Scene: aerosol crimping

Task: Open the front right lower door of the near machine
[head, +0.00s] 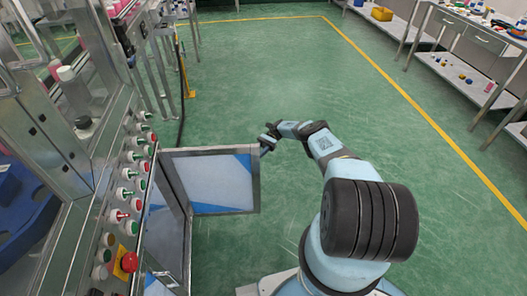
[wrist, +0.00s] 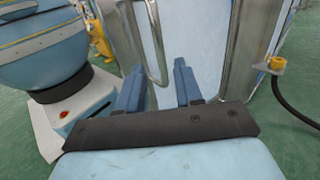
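The near machine (head: 95,180) stands at the left. A metal-framed door (head: 207,182) with a pale, partly blue panel stands swung out from its lower front, roughly square to the machine. My gripper (head: 266,140) is by the door's upper free corner in the head view; contact cannot be told there. In the wrist view my gripper (wrist: 158,88) has its two blue fingers apart. A bent metal bar handle (wrist: 156,45) on the pale door panel (wrist: 192,35) shows beyond and between the fingers. I cannot tell whether the fingers touch it.
A control panel with several buttons and a red emergency stop (head: 129,262) runs along the machine's front. Another lower panel (head: 160,225) lies nearer. Benches (head: 465,60) stand far right.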

